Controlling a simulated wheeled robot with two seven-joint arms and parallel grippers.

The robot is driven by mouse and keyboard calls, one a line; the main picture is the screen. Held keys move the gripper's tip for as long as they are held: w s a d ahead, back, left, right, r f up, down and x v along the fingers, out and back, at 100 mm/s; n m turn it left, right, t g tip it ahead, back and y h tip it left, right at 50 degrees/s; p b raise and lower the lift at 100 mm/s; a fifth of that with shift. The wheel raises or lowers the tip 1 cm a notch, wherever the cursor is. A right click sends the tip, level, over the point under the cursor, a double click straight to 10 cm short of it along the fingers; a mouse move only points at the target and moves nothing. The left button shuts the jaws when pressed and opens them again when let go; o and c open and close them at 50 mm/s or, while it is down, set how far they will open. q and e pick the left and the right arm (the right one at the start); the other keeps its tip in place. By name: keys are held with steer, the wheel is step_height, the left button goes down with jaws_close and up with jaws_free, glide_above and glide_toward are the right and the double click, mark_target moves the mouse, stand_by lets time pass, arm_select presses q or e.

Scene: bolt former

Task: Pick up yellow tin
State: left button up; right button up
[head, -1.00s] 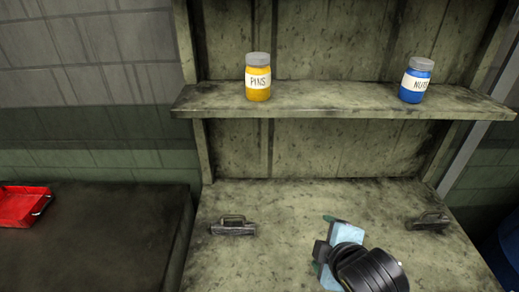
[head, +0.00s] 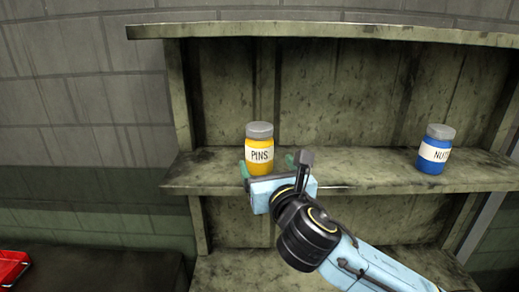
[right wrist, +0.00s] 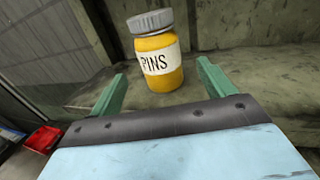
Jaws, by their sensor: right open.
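The yellow tin (head: 259,160), labelled PINS with a grey lid, stands upright on the shelf in the head view. It also shows in the right wrist view (right wrist: 158,62), upright and just beyond the fingers. My right gripper (head: 267,170) is open and empty, right in front of the tin at about shelf height. In the right wrist view its two green fingers (right wrist: 158,88) are spread, with the tin between their directions but ahead of the tips. My left gripper is not in view.
A blue tin labelled NUTS (head: 434,150) stands on the same shelf (head: 370,175) at the right. Another shelf board (head: 330,30) runs above. A red tray (head: 12,266) lies at lower left. The shelf between the two tins is clear.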

mark_target(263, 157)
steer(key=x, duration=0.3)
steer(key=shift+w+a, duration=0.1)
steer(key=shift+w, duration=0.3)
steer(key=x, duration=0.1)
steer(key=p+x, duration=0.1)
steer(key=x, duration=0.2)
steer(key=shift+w+a+r+p, duration=0.1)
steer(key=shift+w+r+p, duration=0.1)
steer(key=shift+r+p, duration=0.15)
steer(key=shift+w+a+f, duration=0.1)
steer(key=shift+w, duration=0.25)
steer(key=shift+c, duration=0.4)
steer(key=c, duration=1.1)
